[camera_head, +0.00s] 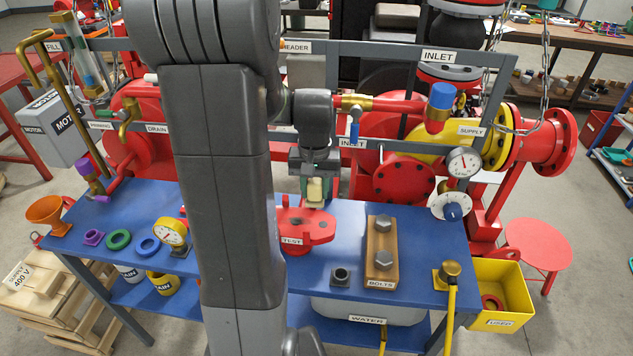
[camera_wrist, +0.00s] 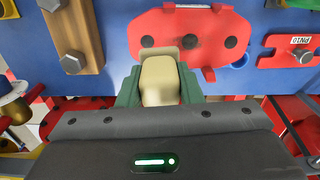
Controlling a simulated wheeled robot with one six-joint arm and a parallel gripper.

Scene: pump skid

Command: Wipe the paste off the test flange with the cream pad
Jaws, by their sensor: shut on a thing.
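The test flange (camera_head: 292,226) is a red plate on a stand with a "TEST" label, on the blue bench. In the wrist view the red flange (camera_wrist: 212,28) shows several dark holes. My gripper (camera_head: 315,188) is over the flange's back right part. It is shut on the cream pad (camera_head: 314,190), which also shows between the green fingers in the wrist view (camera_wrist: 159,80). A grey-brown patch (camera_wrist: 158,51) shows at the pad's far edge; I cannot tell whether it is paste. I cannot tell whether the pad touches the flange.
A yellow gauge (camera_head: 171,232) and rings (camera_head: 118,239) lie left. Red pipework and the grey frame (camera_head: 400,52) stand behind the bench.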

